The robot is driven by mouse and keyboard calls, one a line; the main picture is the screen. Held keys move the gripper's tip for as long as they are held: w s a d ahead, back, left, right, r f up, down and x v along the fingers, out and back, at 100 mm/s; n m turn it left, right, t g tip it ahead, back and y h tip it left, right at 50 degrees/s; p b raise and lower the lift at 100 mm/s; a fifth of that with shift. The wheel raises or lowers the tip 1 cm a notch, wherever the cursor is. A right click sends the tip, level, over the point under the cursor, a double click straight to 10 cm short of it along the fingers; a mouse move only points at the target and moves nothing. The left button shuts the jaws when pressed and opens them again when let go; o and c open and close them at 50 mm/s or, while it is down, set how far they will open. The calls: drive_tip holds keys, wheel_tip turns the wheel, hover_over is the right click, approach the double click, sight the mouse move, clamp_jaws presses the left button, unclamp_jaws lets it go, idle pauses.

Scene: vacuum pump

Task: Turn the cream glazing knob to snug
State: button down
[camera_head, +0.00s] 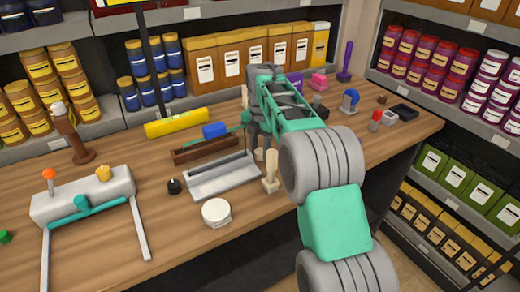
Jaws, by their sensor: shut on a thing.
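The cream glazing knob (271,166) stands upright on a small cream block at the right end of a pale grey tray-like frame (222,180) on the wooden bench. My gripper (261,153) reaches down over the bench at the knob's upper end and is shut on it. My teal and grey arm crosses the picture from the lower right and hides part of the gripper. The exact contact of the fingers and the knob's angle are too small to tell.
A white round tin (216,212) and a small black knob (174,187) are near the frame. A brown bar (205,150), blue block (214,130) and yellow bar (176,123) lie behind. A white-and-teal fixture (84,198) stands left.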

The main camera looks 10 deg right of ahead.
drive_tip(key=shift+r, duration=0.1)
drive_tip(key=m+p, duration=0.2)
drive_tip(key=shift+r+m, duration=0.1)
drive_tip(key=shift+m, duration=0.3)
drive_tip(key=m+p, duration=0.2)
drive_tip(key=m, duration=0.1)
drive_tip(key=shift+s+m, duration=0.1)
drive_tip(key=shift+m, duration=0.2)
drive_tip(key=m+p, duration=0.1)
drive_tip(key=m, duration=0.2)
drive_tip(key=shift+m, duration=0.3)
drive_tip(key=shift+f+m+p, duration=0.2)
drive_tip(key=shift+m+p, duration=0.55)
drive_tip(key=shift+m, duration=1.05)
drive_tip(key=c, duration=1)
unclamp_jaws()
